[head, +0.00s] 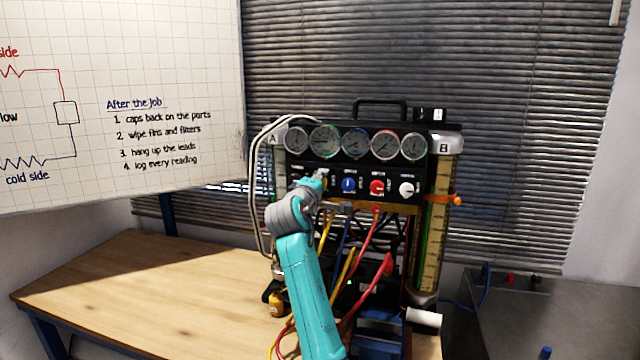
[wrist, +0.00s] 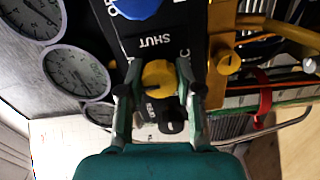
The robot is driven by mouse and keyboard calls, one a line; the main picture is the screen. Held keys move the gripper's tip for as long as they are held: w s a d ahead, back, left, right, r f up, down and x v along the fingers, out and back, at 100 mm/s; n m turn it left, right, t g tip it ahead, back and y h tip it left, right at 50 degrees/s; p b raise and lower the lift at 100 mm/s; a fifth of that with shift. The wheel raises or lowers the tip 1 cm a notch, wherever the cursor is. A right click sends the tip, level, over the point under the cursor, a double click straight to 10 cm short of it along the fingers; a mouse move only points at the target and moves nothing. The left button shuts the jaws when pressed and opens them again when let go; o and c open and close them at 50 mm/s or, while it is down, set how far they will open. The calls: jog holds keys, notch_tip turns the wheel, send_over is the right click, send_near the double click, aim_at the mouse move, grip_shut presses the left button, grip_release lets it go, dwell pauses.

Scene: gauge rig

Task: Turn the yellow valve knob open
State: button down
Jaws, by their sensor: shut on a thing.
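The yellow valve knob (wrist: 159,74) sits on the black panel in the wrist view, between the two fingers of my gripper (wrist: 158,82). The fingers are closed on its sides. A "SHUT" label (wrist: 154,42) is printed beside the knob, towards the blue knob. In the head view my arm reaches up to the left end of the knob row on the gauge rig (head: 355,185), and my wrist hides most of the yellow knob there. I cannot tell how far the knob is turned.
A blue knob (head: 348,185), a red knob (head: 377,187) and a white knob (head: 406,189) line the panel under several gauges (head: 355,144). Coloured hoses (head: 369,232) hang below. The wooden bench (head: 150,290) is clear at left.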

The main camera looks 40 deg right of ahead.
dwell(0.4)
jog(key=c, duration=0.8)
grip_release()
jog(key=shift+o, duration=0.2)
jog(key=shift+a, duration=0.1)
jog(key=v, duration=1.2)
